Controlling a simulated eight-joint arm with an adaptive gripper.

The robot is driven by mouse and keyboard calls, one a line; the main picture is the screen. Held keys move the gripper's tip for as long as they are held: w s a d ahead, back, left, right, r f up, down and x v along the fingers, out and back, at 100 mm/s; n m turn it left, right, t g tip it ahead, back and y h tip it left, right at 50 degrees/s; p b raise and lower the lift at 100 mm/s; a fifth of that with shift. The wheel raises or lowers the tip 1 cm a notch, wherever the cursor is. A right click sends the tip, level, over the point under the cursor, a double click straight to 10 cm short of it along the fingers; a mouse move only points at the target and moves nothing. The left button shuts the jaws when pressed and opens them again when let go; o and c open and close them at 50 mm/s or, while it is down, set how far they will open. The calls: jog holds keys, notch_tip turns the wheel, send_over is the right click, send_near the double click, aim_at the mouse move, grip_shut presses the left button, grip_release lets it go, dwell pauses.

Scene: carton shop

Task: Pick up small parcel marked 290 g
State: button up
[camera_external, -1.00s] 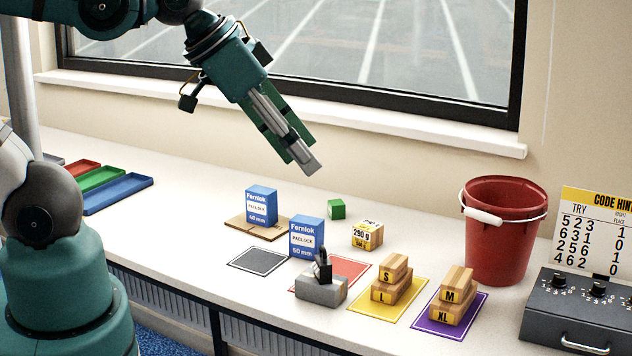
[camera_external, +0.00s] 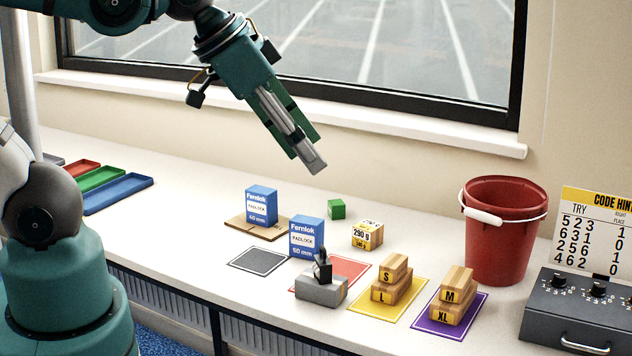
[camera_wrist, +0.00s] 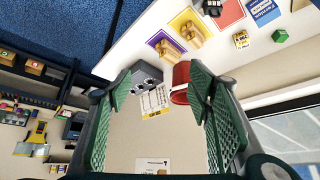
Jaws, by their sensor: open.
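The small parcel marked 290 g (camera_external: 367,236) is a wooden-toned block with a yellow and white label. It sits on the white counter (camera_external: 200,200), right of the front blue Fernlok padlock box (camera_external: 307,238). The parcel also shows in the wrist view (camera_wrist: 241,40), up and to the right of my fingers. My gripper (camera_external: 312,165) is open and empty, tilted downward in the air above and left of the parcel. In the wrist view its two green fingers (camera_wrist: 160,110) stand wide apart with nothing between them.
A small green cube (camera_external: 336,209) is behind the parcel. Stacked wooden blocks stand on the yellow mat (camera_external: 362,306) and purple mat (camera_external: 428,325) in front. A red bucket (camera_external: 500,250) stands right, beside a black dial box (camera_external: 580,310). A second Fernlok box (camera_external: 261,204) stands left on cardboard.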

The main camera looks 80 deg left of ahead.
jog(key=w+a+f+m+g+b, duration=0.2)
jog(key=w+a+m, duration=0.1)
jog(key=w+a, duration=0.6)
jog(key=m+g+h+b, duration=0.2)
jog(key=m+h+b, duration=0.15)
jog(key=m, duration=0.35)
send_over(368, 225)
jog(key=s+a, duration=0.1)
jog(key=a, duration=0.1)
jog(key=f, duration=2.4)
jog(key=shift+s+d+f+p, duration=0.2)
jog(key=shift+p, duration=0.15)
jog(key=shift+a+f, duration=0.35)
jog(key=shift+f, duration=0.1)
jog(key=shift+x, duration=1.2)
jog(key=shift+d+f, duration=0.1)
